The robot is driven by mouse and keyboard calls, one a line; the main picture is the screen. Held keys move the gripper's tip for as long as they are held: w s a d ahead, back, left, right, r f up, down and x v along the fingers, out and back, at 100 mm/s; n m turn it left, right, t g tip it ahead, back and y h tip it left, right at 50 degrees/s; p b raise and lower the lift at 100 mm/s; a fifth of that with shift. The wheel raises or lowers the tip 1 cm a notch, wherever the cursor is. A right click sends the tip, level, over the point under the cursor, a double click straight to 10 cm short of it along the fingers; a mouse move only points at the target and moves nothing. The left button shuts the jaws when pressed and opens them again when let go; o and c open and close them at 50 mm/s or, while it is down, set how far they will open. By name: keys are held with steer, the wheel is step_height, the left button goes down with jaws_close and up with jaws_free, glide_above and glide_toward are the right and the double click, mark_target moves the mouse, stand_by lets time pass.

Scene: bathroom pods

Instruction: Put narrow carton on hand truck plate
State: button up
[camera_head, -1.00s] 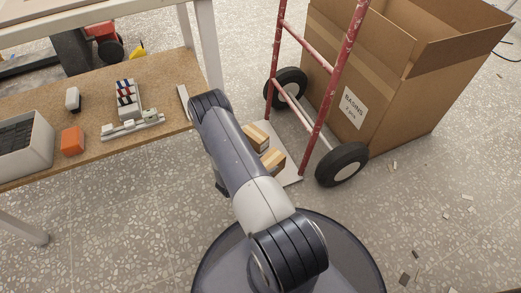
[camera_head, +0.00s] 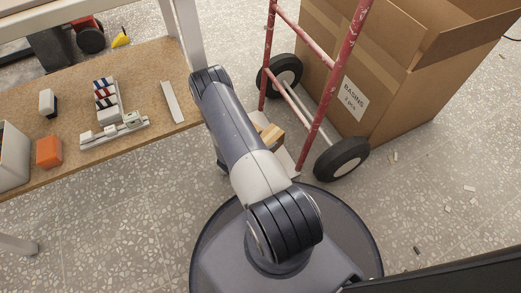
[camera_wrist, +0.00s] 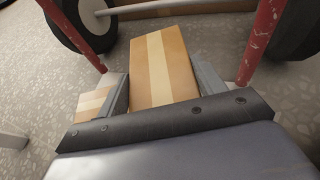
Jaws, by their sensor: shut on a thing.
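In the wrist view, my gripper (camera_wrist: 164,88) is shut on a narrow tan carton (camera_wrist: 162,68) with a pale tape stripe along it. The carton points toward the hand truck's axle. A second taped carton (camera_wrist: 92,104) shows beside the left finger, partly hidden by it. The red hand truck (camera_head: 327,95) stands upright in the head view. A strip of its pale plate (camera_head: 290,164) shows beside my arm. One carton (camera_head: 272,134) shows above the plate there. My arm hides the gripper and most of the plate in that view. I cannot tell whether the held carton touches the plate.
A large open cardboard box (camera_head: 385,85) stands behind the hand truck. The truck's black wheels (camera_head: 342,158) flank the plate area. A workbench (camera_head: 110,160) with an orange block (camera_head: 49,152) and small items is at left. Open speckled floor lies at right.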

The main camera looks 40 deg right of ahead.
step_height(320, 180, down, 8)
steer(key=b, duration=0.3)
steer(key=shift+f, duration=0.1)
steer(key=shift+f, duration=0.15)
steer(key=o, duration=1.3)
steer(key=shift+a+r, duration=0.2)
steer(key=shift+r, duration=0.05)
steer(key=p+v, duration=0.3)
steer(key=v, duration=0.8)
steer(key=shift+a+r+p, duration=0.1)
steer(key=shift+a+p, duration=0.15)
steer(key=shift+p, duration=0.05)
